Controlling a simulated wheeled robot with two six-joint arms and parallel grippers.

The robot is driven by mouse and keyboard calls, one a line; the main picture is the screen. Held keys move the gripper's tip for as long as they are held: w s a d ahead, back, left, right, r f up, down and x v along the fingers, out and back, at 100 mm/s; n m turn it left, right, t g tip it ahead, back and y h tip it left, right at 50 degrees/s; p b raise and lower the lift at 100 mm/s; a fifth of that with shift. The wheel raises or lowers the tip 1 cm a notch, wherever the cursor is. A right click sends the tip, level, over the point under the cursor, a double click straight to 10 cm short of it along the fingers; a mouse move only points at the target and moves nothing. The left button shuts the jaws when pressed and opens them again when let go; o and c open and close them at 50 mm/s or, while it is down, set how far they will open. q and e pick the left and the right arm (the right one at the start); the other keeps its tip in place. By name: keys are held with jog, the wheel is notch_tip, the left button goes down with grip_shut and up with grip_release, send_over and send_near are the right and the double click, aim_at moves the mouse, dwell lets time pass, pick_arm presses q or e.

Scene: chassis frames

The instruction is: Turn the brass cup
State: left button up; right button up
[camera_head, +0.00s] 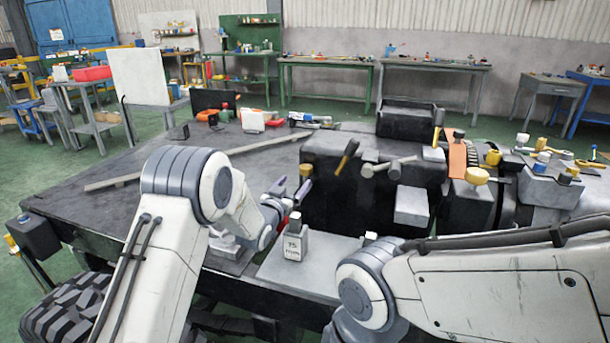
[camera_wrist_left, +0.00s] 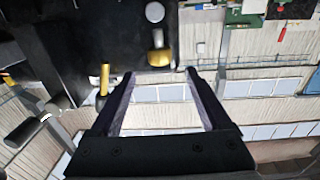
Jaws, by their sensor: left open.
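The brass cup (camera_head: 306,170) is a small brass-coloured piece on the left end of the dark block's front face. In the left wrist view the brass cup (camera_wrist_left: 159,57) shows just past the fingertips, roughly midway between them. My left gripper (camera_head: 290,188) is open, close in front of the cup; its jaws (camera_wrist_left: 160,74) look empty in the wrist view. Whether a finger touches the cup I cannot tell. My right arm comes in from the right, and its gripper is out of view.
The dark block (camera_head: 340,200) carries a brass-and-black handle (camera_head: 347,155) and a grey lever (camera_head: 388,167) to the right of the cup. The dark tabletop (camera_head: 110,205) is mostly clear at left, except for a long bar (camera_head: 255,146).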

aim_at(303, 172)
pick_arm(q)
jog(key=x, duration=0.8)
jog(key=shift+w+d, duration=0.15)
grip_shut()
